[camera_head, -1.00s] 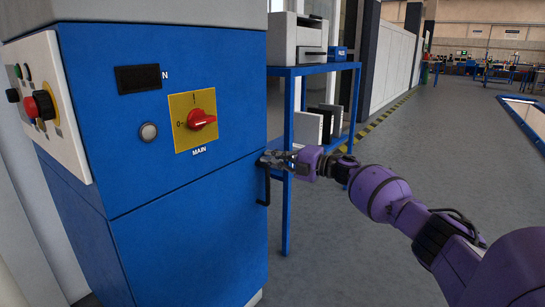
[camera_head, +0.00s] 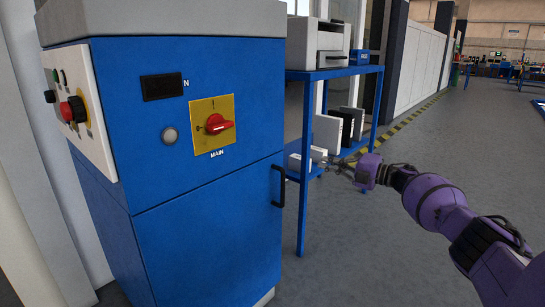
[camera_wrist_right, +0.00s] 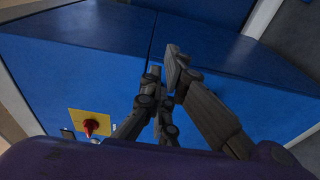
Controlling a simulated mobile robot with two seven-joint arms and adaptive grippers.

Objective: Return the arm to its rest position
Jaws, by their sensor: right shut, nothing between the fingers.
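My right gripper (camera_head: 334,166) is at the end of the purple arm in the head view, to the right of the blue cabinet (camera_head: 205,235) and apart from its black handle (camera_head: 279,186). It is shut and empty. In the right wrist view its dark fingers (camera_wrist_right: 165,75) show in front of the blue cabinet (camera_wrist_right: 60,70). The red rotary switch (camera_head: 218,124) on its yellow plate labelled MAIN faces me on the cabinet; it also shows in the right wrist view (camera_wrist_right: 91,127). My left gripper is not in view.
A blue shelf rack (camera_head: 303,215) with a printer (camera_head: 318,45) and upright folders stands behind the gripper. A red button (camera_head: 73,109) is on the cabinet's white side panel. Grey floor (camera_head: 400,260) is open to the right.

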